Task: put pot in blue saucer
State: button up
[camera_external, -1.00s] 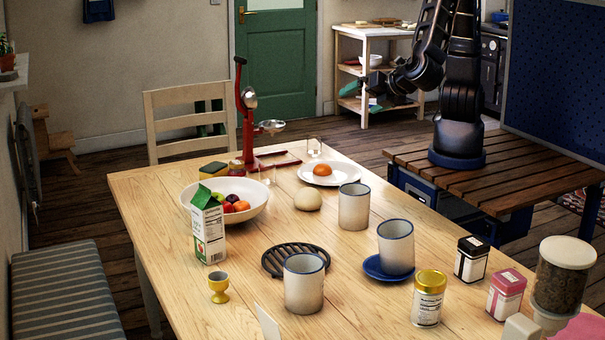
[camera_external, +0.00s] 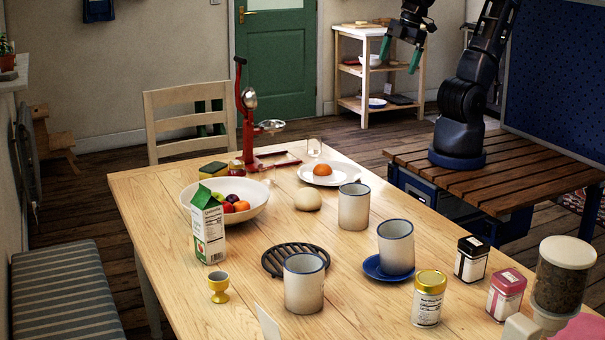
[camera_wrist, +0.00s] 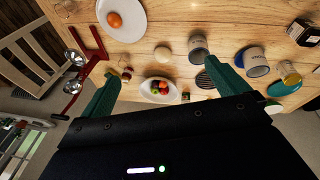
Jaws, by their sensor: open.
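Three whitish pots with blue rims stand upright on the wooden table. One pot (camera_external: 396,250) rests on the blue saucer (camera_external: 374,272) at the right. Another pot (camera_external: 354,209) stands behind it to the left. A third pot (camera_external: 304,287) stands at the front, overlapping the black trivet in the picture; whether it touches the trivet I cannot tell. My gripper (camera_external: 401,57) is open and empty, raised well beyond the table's far right side. In the wrist view its green fingers (camera_wrist: 165,76) are spread wide, with the table seen between and beyond them.
A fruit bowl (camera_external: 256,207), milk carton (camera_external: 208,232), yellow egg cup (camera_external: 218,288) and black trivet (camera_external: 274,262) are on the left part. A gold-lidded jar (camera_external: 428,300) and tins (camera_external: 471,261) stand right of the saucer.

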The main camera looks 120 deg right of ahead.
jog(key=shift+s+a+r+m+t+y, duration=0.2)
jog(key=shift+s+r+m+t+y, duration=0.25)
jog(key=shift+s+r+m, duration=0.15)
jog(key=shift+s+a+r+m+t+y, duration=0.2)
jog(key=shift+s+r+m+t+y, duration=0.15)
jog(key=shift+s+r+m+t, duration=0.2)
